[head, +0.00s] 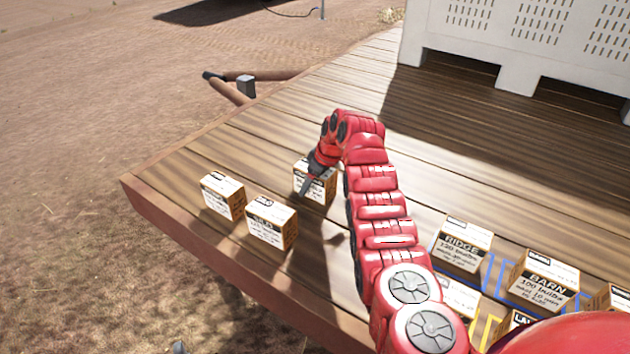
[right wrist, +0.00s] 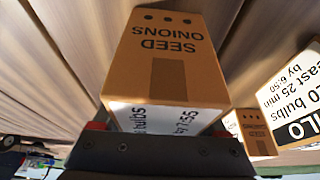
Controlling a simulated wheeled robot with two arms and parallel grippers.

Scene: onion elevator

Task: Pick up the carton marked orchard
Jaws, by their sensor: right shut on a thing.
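My right gripper (head: 311,183) is shut on a brown carton (head: 319,187) with a white label, the one farthest right of a group of three on the wooden deck. In the right wrist view the held carton (right wrist: 170,62) shows "SEED ONIONS" on its top and part of a label reading "by 7:55". The gripper (right wrist: 158,135) covers the rest of the label, so its name is hidden and I cannot tell if it says orchard. I cannot tell whether the carton touches the deck. My left gripper is not in view.
Two similar cartons stand left of it, a nearer one (head: 271,223) and a farther one (head: 222,197). Cartons marked RIDGE (head: 462,245) and BARN (head: 542,280) stand at right by blue and yellow markings. A white slatted crate (head: 520,40) stands behind. The deck (head: 270,140) ends at left.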

